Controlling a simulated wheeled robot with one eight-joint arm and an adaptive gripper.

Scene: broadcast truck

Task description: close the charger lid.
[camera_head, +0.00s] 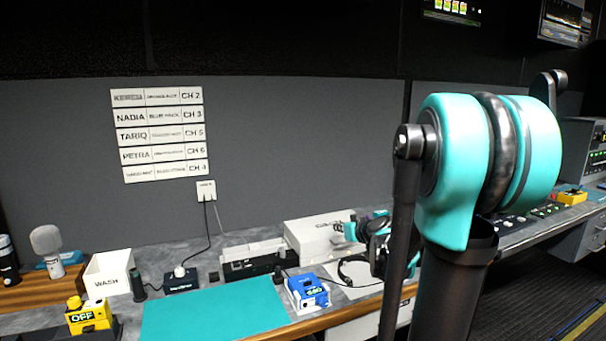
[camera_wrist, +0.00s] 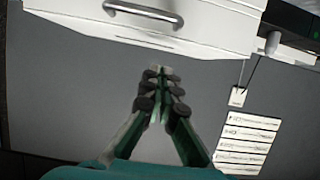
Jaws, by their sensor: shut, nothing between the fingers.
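A white box (camera_head: 310,239), with dark lettering on its top that I cannot read, stands at the back of the desk; I take it to be the charger. In the wrist view a white body (camera_wrist: 205,22) with a metal handle (camera_wrist: 143,13) fills the top, and I take it to be the same box. The lid's edge and angle are not clear. My gripper (camera_head: 347,231) is at the box's right side, its fingers shut and empty. In the wrist view the fingertips (camera_wrist: 159,75) point toward the white body; I cannot tell whether they touch it.
A black and grey unit (camera_head: 250,262) stands left of the box. A blue device (camera_head: 307,292), a teal mat (camera_head: 212,310), a WASH box (camera_head: 108,274) and a yellow OFF device (camera_head: 87,316) lie on the desk. The wall (camera_head: 270,150) rises behind. My arm hides the desk at right.

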